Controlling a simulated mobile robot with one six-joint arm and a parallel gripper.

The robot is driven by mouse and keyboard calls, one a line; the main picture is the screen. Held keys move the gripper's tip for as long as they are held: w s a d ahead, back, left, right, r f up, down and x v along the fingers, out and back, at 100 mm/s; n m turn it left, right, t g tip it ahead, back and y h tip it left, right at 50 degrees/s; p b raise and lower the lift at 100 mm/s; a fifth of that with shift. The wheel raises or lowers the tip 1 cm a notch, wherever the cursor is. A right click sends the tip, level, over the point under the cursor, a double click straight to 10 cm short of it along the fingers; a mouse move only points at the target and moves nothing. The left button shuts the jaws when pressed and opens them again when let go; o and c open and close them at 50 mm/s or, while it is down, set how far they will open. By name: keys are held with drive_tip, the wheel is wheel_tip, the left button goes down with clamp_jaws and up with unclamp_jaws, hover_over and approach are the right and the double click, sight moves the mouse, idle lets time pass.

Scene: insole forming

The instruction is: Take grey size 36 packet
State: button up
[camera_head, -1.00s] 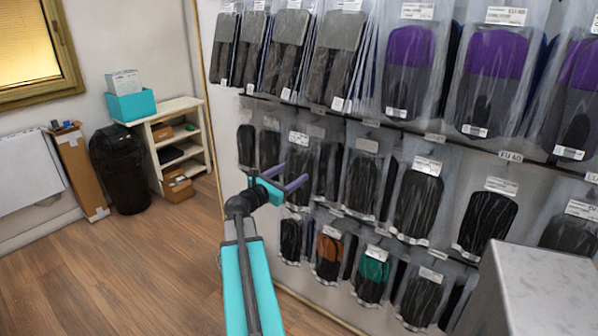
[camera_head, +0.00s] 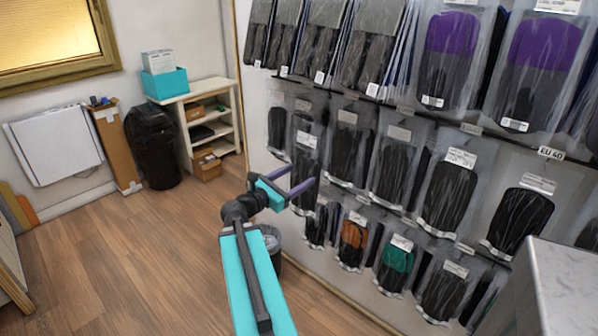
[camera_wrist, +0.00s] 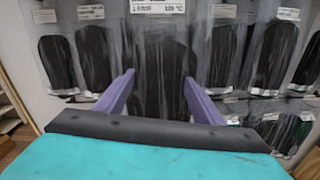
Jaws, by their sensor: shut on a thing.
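My gripper (camera_head: 304,190), with two purple fingers, is shut on a clear packet (camera_head: 308,145) holding dark grey or black insoles. The packet hangs upright in front of the middle row of the rack, with a white label at its top. In the wrist view the same packet (camera_wrist: 163,75) is between the fingertips (camera_wrist: 160,90), its label cut by the top edge. I cannot read a size 36 mark on it. The held packet hides part of the packets behind it.
The wall rack carries rows of hanging packets, including purple ones (camera_head: 452,45), an orange one (camera_head: 353,236) and a green one (camera_head: 397,258). A marble-topped block (camera_head: 570,285) is at lower right. A bin (camera_head: 270,240) stands behind my arm. The wooden floor (camera_head: 130,260) at left is clear.

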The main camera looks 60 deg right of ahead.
drive_tip(key=shift+w+a+p, duration=0.15)
drive_tip(key=shift+a+p, duration=0.5)
drive_tip(key=shift+p, duration=0.55)
drive_tip(key=shift+a, duration=0.1)
drive_tip(key=shift+w, duration=0.1)
drive_tip(key=w+a+f+n+t, duration=0.3)
drive_tip(key=w+a+n+t, duration=0.35)
drive_tip(key=w+a, duration=1.75)
drive_tip(key=w+a+n+t+y, duration=0.1)
drive_tip(key=w+a+t, duration=0.1)
drive_tip(key=a, duration=0.9)
drive_tip(key=w+a+f+n+t+y, duration=0.1)
drive_tip(key=a+t, duration=0.3)
drive_tip(key=a, duration=0.8)
drive_tip(key=w+a+f+n+t+y, duration=0.1)
drive_tip(key=w+a+n+t, duration=0.1)
drive_tip(key=a, duration=0.9)
drive_tip(key=shift+w+a+t, duration=0.35)
drive_tip(key=shift+w+t, duration=0.5)
drive_tip(key=shift+t, duration=0.1)
drive_tip(key=shift+d, duration=0.15)
